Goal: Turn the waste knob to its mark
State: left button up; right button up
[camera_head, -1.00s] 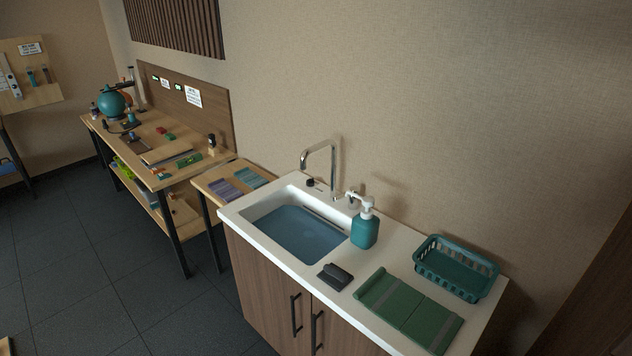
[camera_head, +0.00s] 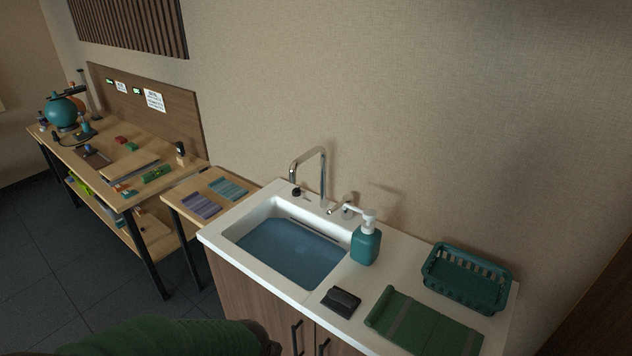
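A small black knob (camera_head: 296,191) sits on the counter behind the sink, left of the base of the chrome faucet (camera_head: 322,175). I cannot tell whether this is the waste knob, and no mark can be made out at this size. The sink basin (camera_head: 290,253) holds bluish water. A dark green part of my own arm shows at the bottom left edge. Neither gripper is in view.
On the counter right of the basin stand a teal soap bottle (camera_head: 365,243), a black block (camera_head: 340,301), a green folded mat (camera_head: 425,325) and a teal basket (camera_head: 467,278). A cluttered wooden workbench (camera_head: 120,205) stands at the left.

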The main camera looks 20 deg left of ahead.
aim_at(296, 192)
jog(key=i+j+z, duration=0.1)
jog(key=j, duration=0.4)
jog(key=i+j, duration=0.2)
jog(key=j, duration=0.3)
jog(key=i+j+z, duration=0.15)
jog(key=j, duration=0.35)
jog(key=i+j+z, duration=0.1)
jog(key=j, duration=0.4)
jog(key=i+j, duration=0.15)
jog(key=j, duration=0.4)
jog(key=i+j+z, duration=0.15)
jog(key=j, duration=0.4)
jog(key=i+j, duration=0.1)
jog(key=j, duration=0.5)
jog(key=i+j, duration=0.1)
jog(key=j, duration=1.15)
jog(key=i, duration=0.05)
